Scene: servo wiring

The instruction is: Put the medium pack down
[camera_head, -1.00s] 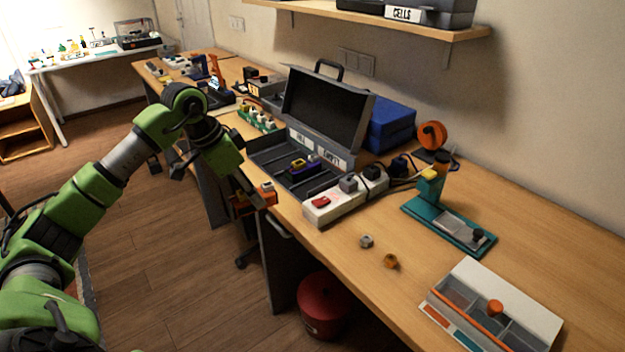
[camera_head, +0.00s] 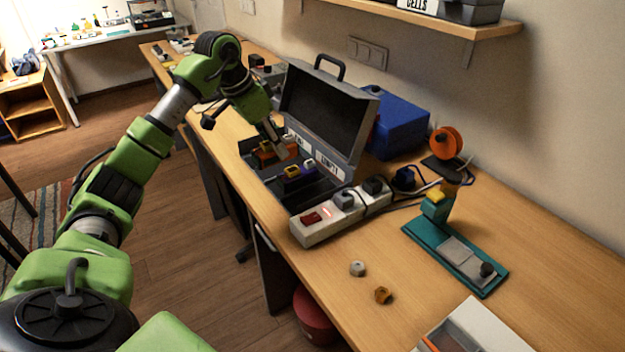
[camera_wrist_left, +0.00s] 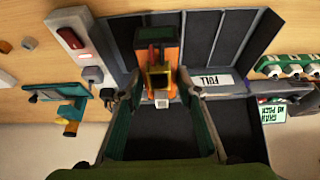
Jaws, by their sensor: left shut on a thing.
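My left gripper (camera_head: 275,145) reaches down over the open grey case (camera_head: 325,105). It is shut on an orange pack (camera_head: 266,155), at the left part of the case's tray. In the left wrist view the orange pack (camera_wrist_left: 171,40), with a dark end and a yellow connector, sits between the fingers (camera_wrist_left: 160,95) over the ribbed tray (camera_wrist_left: 225,30). I cannot tell whether it touches the tray floor. A dark pack with yellow and purple tops (camera_head: 294,172) lies in the tray to its right. My right gripper is not in view.
Labels, one reading EMPTY (camera_head: 329,167), mark the case's hinge side. A power strip (camera_head: 325,222) with a red switch stands right of the case. A blue box (camera_head: 400,125) is behind it.

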